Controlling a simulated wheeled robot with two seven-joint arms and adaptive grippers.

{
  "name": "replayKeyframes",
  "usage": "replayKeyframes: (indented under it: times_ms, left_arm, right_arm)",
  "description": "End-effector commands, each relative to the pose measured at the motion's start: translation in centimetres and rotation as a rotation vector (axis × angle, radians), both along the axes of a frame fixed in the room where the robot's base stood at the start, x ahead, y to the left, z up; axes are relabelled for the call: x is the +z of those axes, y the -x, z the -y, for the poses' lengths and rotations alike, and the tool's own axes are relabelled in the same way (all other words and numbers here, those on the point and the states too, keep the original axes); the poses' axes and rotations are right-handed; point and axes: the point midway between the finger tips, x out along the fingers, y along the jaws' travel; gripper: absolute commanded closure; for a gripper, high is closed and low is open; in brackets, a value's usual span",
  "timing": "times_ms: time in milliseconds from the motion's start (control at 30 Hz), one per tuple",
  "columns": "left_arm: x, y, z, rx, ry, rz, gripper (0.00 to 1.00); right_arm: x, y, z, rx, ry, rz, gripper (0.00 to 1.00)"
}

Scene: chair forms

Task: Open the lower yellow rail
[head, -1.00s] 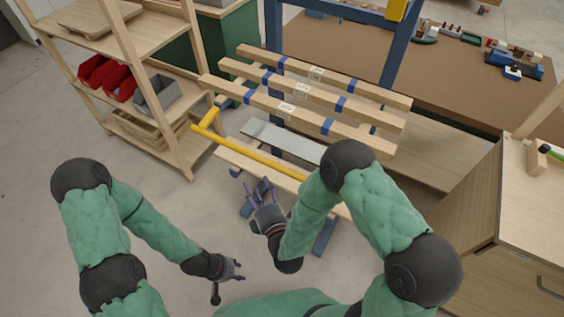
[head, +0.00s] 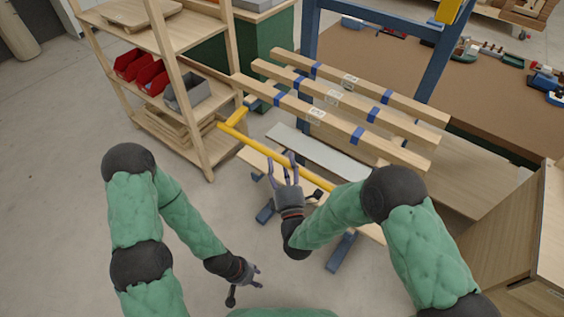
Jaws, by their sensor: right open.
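The lower yellow rail (head: 268,147) runs diagonally in front of the stacked wooden bars, from a yellow end piece (head: 233,119) near the shelf down to the right, where my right arm hides its far end. My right gripper (head: 291,166) is open, with its fingers pointing up at the rail and overlapping it in the picture. I cannot tell whether the fingers touch it. My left gripper (head: 257,277) hangs low over the floor, away from the rail; its finger opening is unclear.
Wooden bars with blue bands (head: 336,122) lie above the rail. A grey panel (head: 318,152) lies behind it. A wooden shelf (head: 188,110) with red bins (head: 140,68) stands at left, and a wooden cabinet (head: 505,235) at right. The floor at lower left is clear.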

Motion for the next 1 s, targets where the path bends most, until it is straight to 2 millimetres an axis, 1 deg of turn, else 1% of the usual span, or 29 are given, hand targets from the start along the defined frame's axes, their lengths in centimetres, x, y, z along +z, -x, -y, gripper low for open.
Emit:
replayKeyframes:
  times_ms: [100,200,467,500,567,600,667,700,867,1000]
  left_arm:
    - [-0.3,0.0,0.0,0.0,0.0,0.0,0.6]
    - [-0.4,0.0,0.0,0.0,0.0,0.0,0.6]
    - [-0.4,0.0,0.0,0.0,0.0,0.0,0.6]
    - [-0.4,0.0,0.0,0.0,0.0,0.0,0.6]
    - [-0.4,0.0,0.0,0.0,0.0,0.0,0.6]
    - [-0.4,0.0,0.0,0.0,0.0,0.0,0.6]
    - [-0.4,0.0,0.0,0.0,0.0,0.0,0.6]
    - [-0.4,0.0,0.0,0.0,0.0,0.0,0.6]
    - [-0.3,0.0,0.0,0.0,0.0,0.0,0.6]
    - [0.7,0.0,0.0,0.0,0.0,0.0,0.6]
  right_arm:
    - [0.2,-1.0,-0.2,0.0,0.0,0.001,0.44]
    - [0.3,-1.3,-0.3,0.001,0.0,-0.001,0.44]
    - [0.4,-1.4,-0.3,0.001,0.0,-0.001,0.44]
    - [0.4,-1.4,-0.3,0.001,0.0,-0.001,0.49]
    - [0.4,-1.4,-0.3,0.001,0.0,-0.001,0.66]
    - [0.4,-1.4,-0.3,0.001,0.0,-0.001,0.78]
    - [0.4,-1.4,-0.3,0.0,0.0,-0.001,0.94]
    - [0.4,-1.4,-0.3,-0.001,0.0,-0.002,1.0]
    - [0.4,-1.4,-0.2,-0.001,0.0,-0.004,1.0]
    - [1.1,-1.4,-0.3,-0.001,-0.019,-0.031,1.0]
